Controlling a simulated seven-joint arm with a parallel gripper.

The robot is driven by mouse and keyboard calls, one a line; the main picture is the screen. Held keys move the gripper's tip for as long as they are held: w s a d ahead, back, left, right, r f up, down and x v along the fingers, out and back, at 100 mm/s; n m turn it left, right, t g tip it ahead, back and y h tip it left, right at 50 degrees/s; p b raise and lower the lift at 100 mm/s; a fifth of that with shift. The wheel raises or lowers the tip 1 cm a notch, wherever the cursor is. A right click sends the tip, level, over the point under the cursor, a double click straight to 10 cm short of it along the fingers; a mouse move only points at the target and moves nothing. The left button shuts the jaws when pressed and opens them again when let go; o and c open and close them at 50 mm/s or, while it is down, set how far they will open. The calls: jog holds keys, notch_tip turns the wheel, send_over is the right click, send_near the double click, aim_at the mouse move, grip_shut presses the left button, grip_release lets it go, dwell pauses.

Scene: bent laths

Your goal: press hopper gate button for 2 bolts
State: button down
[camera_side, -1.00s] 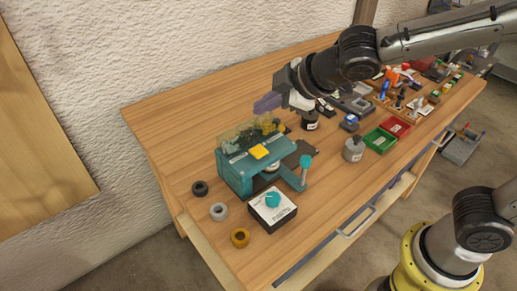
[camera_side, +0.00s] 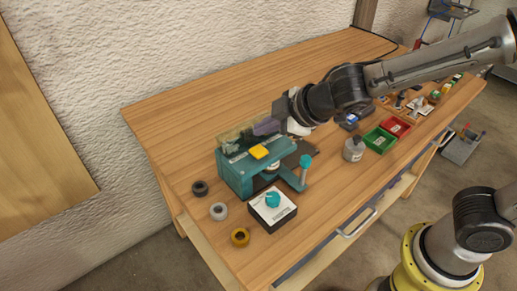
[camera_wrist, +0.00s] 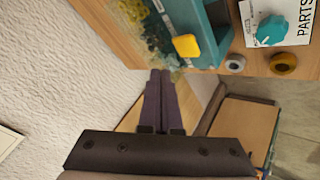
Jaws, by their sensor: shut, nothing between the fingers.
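The hopper machine is a teal box (camera_side: 242,182) with a clear bin on top at its back, and it stands on the wooden bench. A yellow button (camera_side: 259,152) sits on its top front edge; it also shows in the wrist view (camera_wrist: 187,46). In the wrist view, the clear hopper bin (camera_wrist: 152,28) holds small yellowish and dark pieces. My gripper (camera_side: 262,127) is shut and empty, with its purple-grey fingers over the bin, behind the button. In the wrist view my fingertips (camera_wrist: 160,76) lie below and left of the button, apart from it.
A white box with a teal knob (camera_side: 273,200) stands in front of the machine. Several tape rolls, one of them yellow (camera_side: 240,237), lie to its left.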

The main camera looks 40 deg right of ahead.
aim_at(257, 148)
jog(key=shift+f, duration=1.45)
jog(key=shift+f, duration=0.1)
dwell(0.9)
jog(key=shift+f, duration=0.3)
jog(key=shift+f, duration=0.8)
dwell(1.0)
jog(key=shift+r, duration=1.2)
jog(key=shift+r, duration=2.5)
